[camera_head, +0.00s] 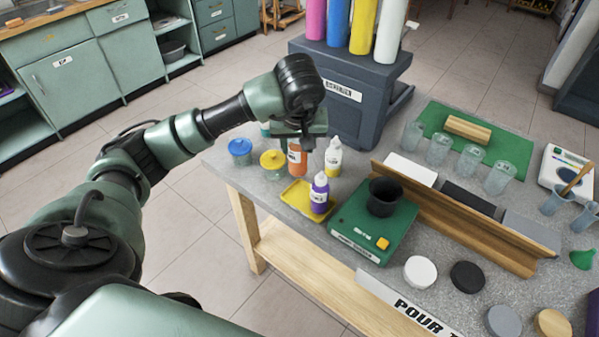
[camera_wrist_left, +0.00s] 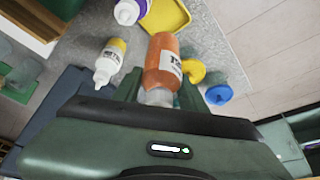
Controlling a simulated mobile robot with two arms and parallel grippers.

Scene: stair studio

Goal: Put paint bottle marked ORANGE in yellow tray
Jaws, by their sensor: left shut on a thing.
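An orange paint bottle (camera_head: 297,160) is upright between the fingers of my left gripper (camera_head: 300,138), behind the yellow tray (camera_head: 292,197). In the left wrist view the orange bottle (camera_wrist_left: 164,58) is gripped near its pale neck, with part of a white label showing. My left gripper (camera_wrist_left: 160,98) is shut on it. I cannot tell whether its base touches the table. In the left wrist view the tray (camera_wrist_left: 172,18) lies beyond the bottle. My right gripper is not in view.
A purple bottle (camera_head: 319,194) stands at the tray's right side; I cannot tell if it is inside. Yellow-lidded (camera_head: 273,162) and blue-lidded (camera_head: 240,150) jars stand left. A green scale (camera_head: 350,225) holds a black cup.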

